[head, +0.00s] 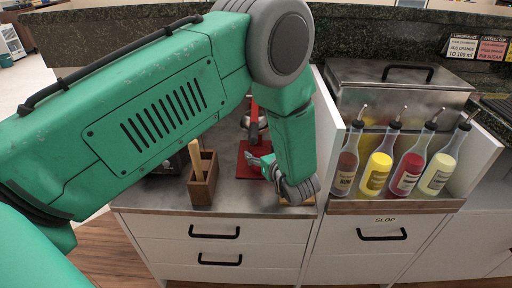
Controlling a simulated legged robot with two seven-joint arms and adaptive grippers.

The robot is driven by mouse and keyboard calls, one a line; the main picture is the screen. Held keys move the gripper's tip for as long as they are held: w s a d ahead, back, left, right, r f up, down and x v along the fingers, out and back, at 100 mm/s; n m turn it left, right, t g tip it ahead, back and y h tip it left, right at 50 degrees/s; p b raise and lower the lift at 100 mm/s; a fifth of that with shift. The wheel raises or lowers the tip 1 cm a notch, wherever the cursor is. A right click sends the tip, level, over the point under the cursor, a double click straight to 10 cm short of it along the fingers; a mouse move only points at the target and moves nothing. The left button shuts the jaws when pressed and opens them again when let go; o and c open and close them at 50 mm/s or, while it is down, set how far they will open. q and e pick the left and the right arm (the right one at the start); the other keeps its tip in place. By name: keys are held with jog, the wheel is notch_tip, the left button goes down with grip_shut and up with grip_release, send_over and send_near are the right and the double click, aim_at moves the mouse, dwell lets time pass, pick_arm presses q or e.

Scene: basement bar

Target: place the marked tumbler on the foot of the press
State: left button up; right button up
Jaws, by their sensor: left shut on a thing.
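The red press (254,122) stands on the steel counter, partly hidden behind my left arm. Its flat red foot (246,171) shows beside the forearm. My left gripper (258,163) is small in the head view, just left of my wrist and over the area of the foot. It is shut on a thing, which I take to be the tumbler. The tumbler and its mark cannot be made out clearly, and I cannot tell whether it touches the foot. My right gripper is not in view.
A wooden box (203,185) with a stick in it stands left of the press. Several pourer bottles (378,165) stand in a rack to the right, before a lidded steel bin (400,80). A drawer front reads SLOP. The counter's front edge is close to my wrist.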

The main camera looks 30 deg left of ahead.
pick_arm(q)
jog(key=w+a, duration=0.1)
jog(key=a, duration=0.1)
jog(key=w+a, duration=0.1)
jog(key=shift+w+a+b, duration=0.3)
jog(key=shift+a+b, duration=0.05)
jog(key=shift+a, duration=0.05)
jog(key=shift+f, duration=0.3)
jog(key=o, duration=1.6)
jog(key=p+v, duration=0.2)
jog(key=v, duration=1)
jog(key=shift+r, duration=0.1)
